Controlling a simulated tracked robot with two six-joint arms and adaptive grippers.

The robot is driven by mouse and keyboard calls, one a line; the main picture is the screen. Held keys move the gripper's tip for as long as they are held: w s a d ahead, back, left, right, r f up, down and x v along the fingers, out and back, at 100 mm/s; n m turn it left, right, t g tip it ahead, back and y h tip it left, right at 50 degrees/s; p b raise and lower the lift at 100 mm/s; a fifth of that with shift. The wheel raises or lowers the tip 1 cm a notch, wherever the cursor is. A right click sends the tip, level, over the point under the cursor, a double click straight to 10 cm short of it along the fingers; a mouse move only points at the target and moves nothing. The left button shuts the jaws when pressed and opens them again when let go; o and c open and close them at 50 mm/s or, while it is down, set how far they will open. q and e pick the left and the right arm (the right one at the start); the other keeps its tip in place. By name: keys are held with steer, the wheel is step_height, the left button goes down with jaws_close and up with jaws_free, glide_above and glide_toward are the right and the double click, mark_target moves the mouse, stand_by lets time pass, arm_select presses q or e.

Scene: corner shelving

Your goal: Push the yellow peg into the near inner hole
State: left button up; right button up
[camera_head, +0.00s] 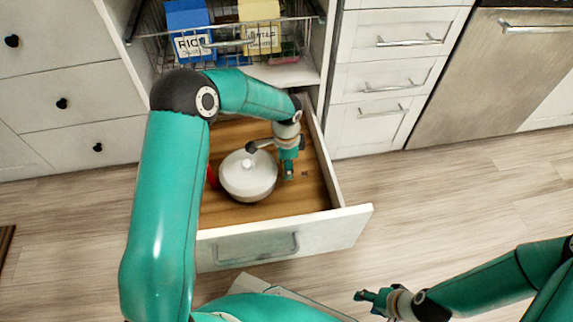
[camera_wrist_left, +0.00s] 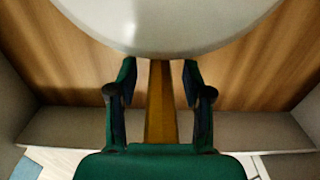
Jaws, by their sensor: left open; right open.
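My left gripper (camera_head: 288,175) reaches down into the open drawer, just right of a white lidded pot. In the left wrist view its two fingers (camera_wrist_left: 160,85) are apart. A yellow-brown strip (camera_wrist_left: 162,105) shows between them, with a gap on each side; it may be the yellow peg, but I cannot tell for sure. A tiny dark mark (camera_head: 305,173) lies on the drawer floor right of this gripper; I cannot tell whether it is a hole. My right gripper (camera_head: 366,296) is open and empty over the floor at the lower right.
The pot (camera_head: 248,176) stands in the wooden-floored drawer (camera_head: 300,236), with a red thing (camera_head: 212,177) at its left. Above is a wire basket with a blue rice box (camera_head: 186,20) and a yellow box (camera_head: 262,30). The floor at right is clear.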

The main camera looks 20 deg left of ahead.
arm_select(q)
step_height(320, 180, up, 12)
steer(key=shift+f, duration=0.1)
stand_by(0.5)
